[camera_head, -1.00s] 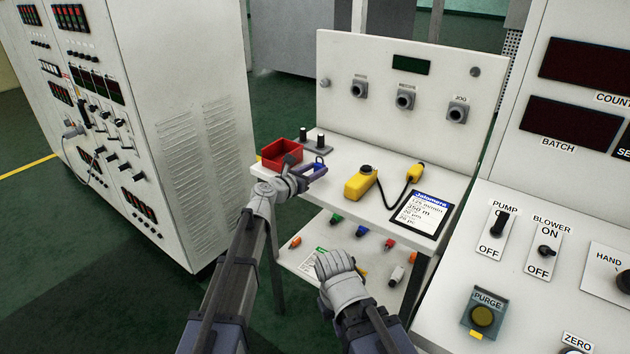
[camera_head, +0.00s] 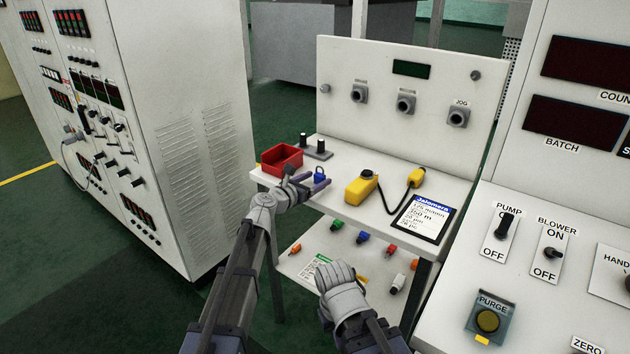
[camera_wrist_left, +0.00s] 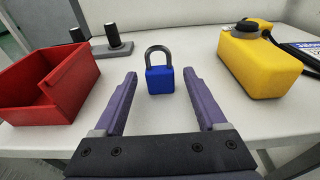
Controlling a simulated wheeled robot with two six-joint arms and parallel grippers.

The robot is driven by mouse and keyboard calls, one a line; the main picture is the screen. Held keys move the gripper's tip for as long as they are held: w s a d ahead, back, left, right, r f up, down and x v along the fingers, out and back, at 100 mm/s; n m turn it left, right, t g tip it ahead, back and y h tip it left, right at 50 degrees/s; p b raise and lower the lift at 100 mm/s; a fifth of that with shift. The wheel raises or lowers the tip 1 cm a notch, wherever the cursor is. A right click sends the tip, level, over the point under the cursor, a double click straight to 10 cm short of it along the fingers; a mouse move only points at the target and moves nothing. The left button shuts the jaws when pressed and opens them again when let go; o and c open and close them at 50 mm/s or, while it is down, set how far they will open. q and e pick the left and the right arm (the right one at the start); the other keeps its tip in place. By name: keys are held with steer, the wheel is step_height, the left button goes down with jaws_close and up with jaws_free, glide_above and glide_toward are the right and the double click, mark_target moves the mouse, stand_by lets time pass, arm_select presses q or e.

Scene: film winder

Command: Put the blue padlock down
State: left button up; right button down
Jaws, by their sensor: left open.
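The blue padlock (camera_wrist_left: 160,78) stands upright on the white table top in the left wrist view, its grey shackle up. It also shows in the head view (camera_head: 320,175), just beyond my left gripper. My left gripper (camera_head: 308,185) is open, with its purple fingers on either side of the space in front of the padlock; it also shows in the left wrist view (camera_wrist_left: 160,100). The fingers appear clear of the padlock. My right gripper (camera_head: 338,276) is low in front of the lower shelf, and its fingers are not clearly visible.
A red bin (camera_head: 282,159) stands left of the padlock and a yellow pendant (camera_head: 362,187) stands right of it. Black posts (camera_head: 317,148) are behind. A label card (camera_head: 424,217) lies farther right. Several coloured padlocks lie on the lower shelf (camera_head: 300,262).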

arm_select(q)
steer(key=shift+r, duration=0.15)
steer(key=shift+s+a+r, duration=0.1)
steer(key=shift+s+a, duration=0.05)
steer(key=shift+s, duration=0.05)
steer(key=p+v, duration=0.2)
steer(key=v, duration=0.9)
steer(key=shift+s, duration=0.2)
steer(key=shift+a, duration=0.15)
